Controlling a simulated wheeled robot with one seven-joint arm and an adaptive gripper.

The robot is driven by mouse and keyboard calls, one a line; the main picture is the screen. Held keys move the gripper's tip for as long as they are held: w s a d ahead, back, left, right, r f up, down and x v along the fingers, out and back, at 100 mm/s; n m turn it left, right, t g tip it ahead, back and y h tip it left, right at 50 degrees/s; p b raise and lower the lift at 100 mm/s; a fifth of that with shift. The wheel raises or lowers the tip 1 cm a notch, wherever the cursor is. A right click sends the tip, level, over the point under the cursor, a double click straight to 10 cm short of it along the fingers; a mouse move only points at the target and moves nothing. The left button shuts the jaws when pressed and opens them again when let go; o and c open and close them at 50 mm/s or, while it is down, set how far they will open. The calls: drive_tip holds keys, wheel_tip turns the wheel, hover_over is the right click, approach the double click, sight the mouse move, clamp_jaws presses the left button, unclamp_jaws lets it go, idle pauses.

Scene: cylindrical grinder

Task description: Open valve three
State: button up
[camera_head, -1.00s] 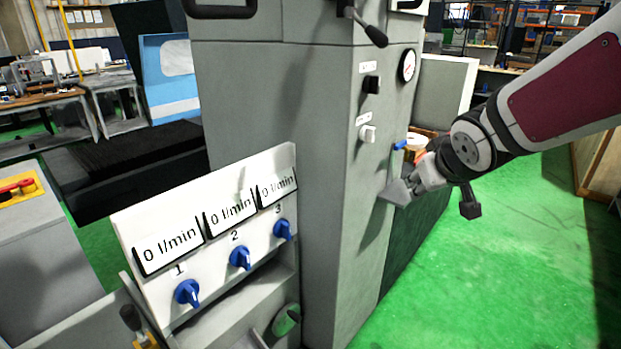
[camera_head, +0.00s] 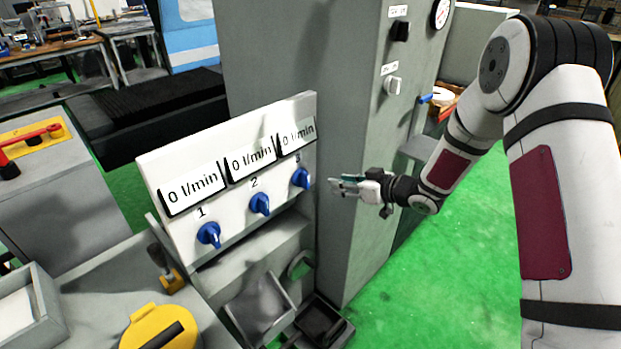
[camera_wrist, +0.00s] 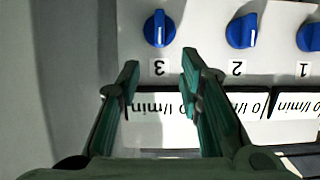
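Valve three is a blue knob (camera_head: 300,178) at the right end of a tilted white panel (camera_head: 160,160), under a display reading 0 l/min. In the wrist view the panel is upside down, and valve three (camera_wrist: 159,29) is at the top, beyond my fingertips. My gripper (camera_head: 338,186) is just right of valve three in the head view, apart from it. In the wrist view its two green fingers (camera_wrist: 160,82) are spread with nothing between them. The label 3 and part of the display show between and below the fingertips.
Valve two (camera_head: 260,203) and valve one (camera_head: 208,234) sit to the left, each under a 0 l/min display. A tall grey cabinet (camera_head: 345,130) stands behind and right of the panel. Grey trays (camera_head: 258,308) and a yellow round part (camera_head: 158,330) are below. Green floor at right is free.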

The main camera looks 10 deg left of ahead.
sight(309, 178)
drive_tip(key=x, duration=1.3)
drive_tip(key=shift+w+a+f, duration=0.15)
drive_tip(key=shift+w+a, duration=0.05)
clamp_jaws()
